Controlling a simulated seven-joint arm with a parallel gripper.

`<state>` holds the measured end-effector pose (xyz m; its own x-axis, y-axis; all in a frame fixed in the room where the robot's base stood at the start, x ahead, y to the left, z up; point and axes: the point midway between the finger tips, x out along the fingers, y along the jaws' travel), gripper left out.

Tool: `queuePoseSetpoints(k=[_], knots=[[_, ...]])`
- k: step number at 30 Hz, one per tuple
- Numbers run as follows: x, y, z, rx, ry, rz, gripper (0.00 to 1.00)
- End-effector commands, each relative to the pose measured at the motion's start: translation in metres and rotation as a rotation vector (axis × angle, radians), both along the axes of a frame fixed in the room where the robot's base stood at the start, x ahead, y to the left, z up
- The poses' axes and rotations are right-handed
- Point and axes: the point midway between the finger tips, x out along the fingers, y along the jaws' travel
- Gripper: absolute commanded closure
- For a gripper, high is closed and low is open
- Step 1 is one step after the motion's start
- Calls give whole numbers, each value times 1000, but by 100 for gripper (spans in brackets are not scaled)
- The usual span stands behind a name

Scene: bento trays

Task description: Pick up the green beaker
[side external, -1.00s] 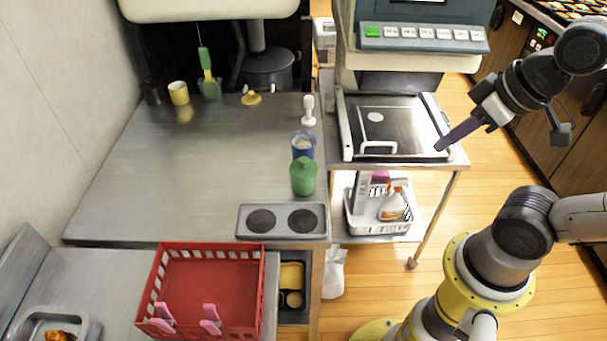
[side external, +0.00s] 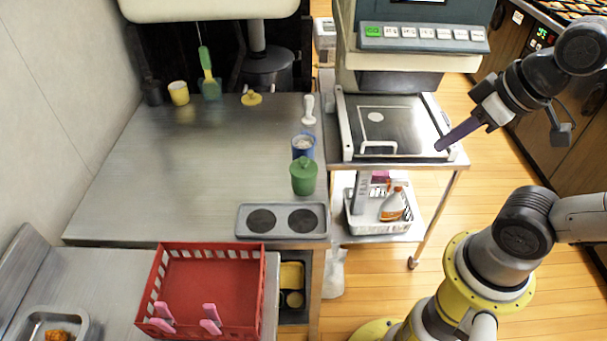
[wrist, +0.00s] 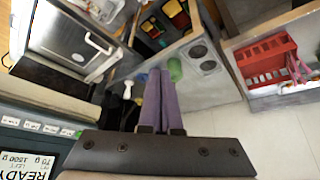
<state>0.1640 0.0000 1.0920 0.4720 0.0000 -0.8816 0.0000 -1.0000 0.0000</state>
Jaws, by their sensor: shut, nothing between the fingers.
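The green beaker (side external: 304,178) stands upright on the steel counter, near its right edge, just behind the grey two-hole holder. It also shows in the wrist view (wrist: 175,69), partly covered by my fingers. My gripper (side external: 440,148) has long purple fingers and is over the right side of the steel machine, well to the right of the beaker. In the wrist view my gripper's fingers (wrist: 158,75) lie side by side, shut with nothing between them.
A blue cup (side external: 303,145) stands right behind the beaker, with a white-handled tool (side external: 309,110) farther back. The grey holder (side external: 283,232) is in front. A red basket (side external: 213,275) stands at the lower left. The counter left of the beaker is clear.

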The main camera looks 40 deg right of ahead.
Motion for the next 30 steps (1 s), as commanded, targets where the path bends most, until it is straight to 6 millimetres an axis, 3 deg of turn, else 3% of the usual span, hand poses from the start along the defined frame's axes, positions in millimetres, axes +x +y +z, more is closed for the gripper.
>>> queuePoseSetpoints(k=[2,19,26,30], knots=[[0,0,0,0,0,0,100],[0,0,0,0,0,0,0],[0,0,0,2,0,-4,0],[-1,0,-1,49,7,-91,0]])
